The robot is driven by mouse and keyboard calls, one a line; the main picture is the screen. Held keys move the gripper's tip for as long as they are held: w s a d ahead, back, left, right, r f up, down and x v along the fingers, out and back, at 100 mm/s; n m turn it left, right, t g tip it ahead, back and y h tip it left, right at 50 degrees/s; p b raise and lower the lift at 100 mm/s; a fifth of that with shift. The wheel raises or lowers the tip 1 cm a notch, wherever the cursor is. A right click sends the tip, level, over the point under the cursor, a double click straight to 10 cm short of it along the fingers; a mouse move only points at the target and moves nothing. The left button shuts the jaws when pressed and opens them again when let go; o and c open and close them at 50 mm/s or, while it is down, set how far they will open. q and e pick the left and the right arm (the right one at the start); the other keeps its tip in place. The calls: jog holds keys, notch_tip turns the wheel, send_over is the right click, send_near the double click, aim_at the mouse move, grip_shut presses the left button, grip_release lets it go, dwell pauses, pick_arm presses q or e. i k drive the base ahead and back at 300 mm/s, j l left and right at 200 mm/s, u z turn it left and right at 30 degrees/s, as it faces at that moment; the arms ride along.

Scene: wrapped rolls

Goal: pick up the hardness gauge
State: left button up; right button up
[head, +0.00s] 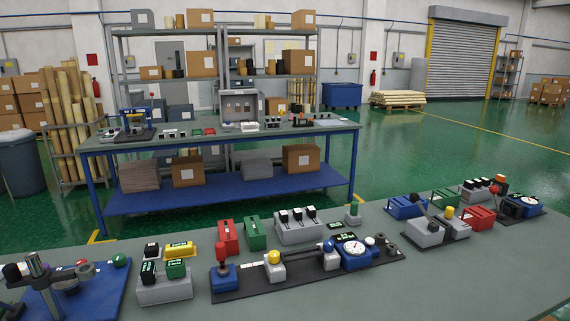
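A blue gauge with a round white dial (353,250) sits at the right part of a long black base plate (310,279) on the near grey table. A second blue gauge with a white dial (528,202) stands at the far right of the same table. I cannot tell from the picture which of these, if either, is the hardness gauge. Neither of my grippers is in the head view, and no gripper touches either gauge.
The near table (450,275) is bare at its front right. Red, green and grey blocks (299,228) stand behind the black plate. A blue board with metal parts (105,288) lies at the left. A second workbench (190,142) with shelves behind stands farther back.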

aim_at(176, 268)
jog(key=u, duration=1.45)
jog(key=k+l+u, duration=0.2)
jog(key=l+u, duration=0.2)
jog(key=k+l+u, duration=0.25)
jog(key=l+u, duration=0.15)
